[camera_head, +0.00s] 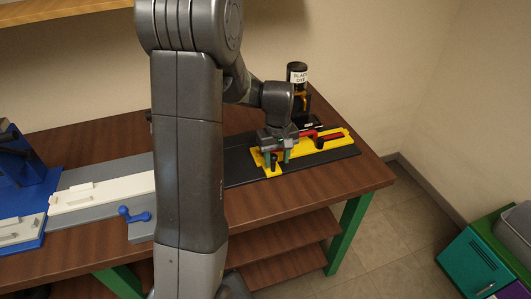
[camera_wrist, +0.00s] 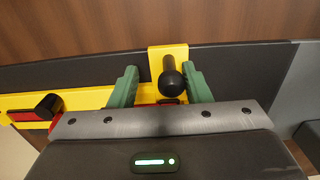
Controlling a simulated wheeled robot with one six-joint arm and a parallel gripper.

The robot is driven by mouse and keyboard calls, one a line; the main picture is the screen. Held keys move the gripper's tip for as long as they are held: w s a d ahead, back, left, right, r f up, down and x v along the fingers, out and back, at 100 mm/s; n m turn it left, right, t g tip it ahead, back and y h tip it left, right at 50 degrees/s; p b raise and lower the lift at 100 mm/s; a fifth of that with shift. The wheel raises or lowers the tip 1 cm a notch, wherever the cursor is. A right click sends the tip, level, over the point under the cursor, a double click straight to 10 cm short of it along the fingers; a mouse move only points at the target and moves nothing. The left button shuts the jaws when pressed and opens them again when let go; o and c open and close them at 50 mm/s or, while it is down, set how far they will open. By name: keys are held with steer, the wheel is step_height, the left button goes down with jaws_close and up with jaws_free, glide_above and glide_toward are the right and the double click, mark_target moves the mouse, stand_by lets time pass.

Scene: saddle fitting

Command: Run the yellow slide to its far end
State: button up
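The yellow slide (camera_head: 325,152) lies on a long black rail (camera_head: 245,173) at the right of the bench. Its yellow plate also shows in the wrist view (camera_wrist: 158,53), with a black round-headed knob (camera_wrist: 172,82) standing on it. My gripper (camera_head: 277,158) is over the slide's left end. In the wrist view its green fingers (camera_wrist: 161,72) stand apart on either side of the knob. A gap shows left of the knob; the right finger is very near it, and I cannot tell whether they touch.
A black dye bottle (camera_head: 297,74) stands on a holder behind the slide. A second black knob (camera_wrist: 48,106) and red parts are on the yellow piece. A white slide (camera_head: 100,192), a blue lever (camera_head: 134,214) and a blue fixture (camera_head: 22,170) are at left.

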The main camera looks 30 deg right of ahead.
steer(key=shift+a+r+p, duration=0.1)
steer(key=shift+r+p, duration=2.15)
steer(key=shift+r, duration=0.8)
steer(key=shift+f, duration=0.1)
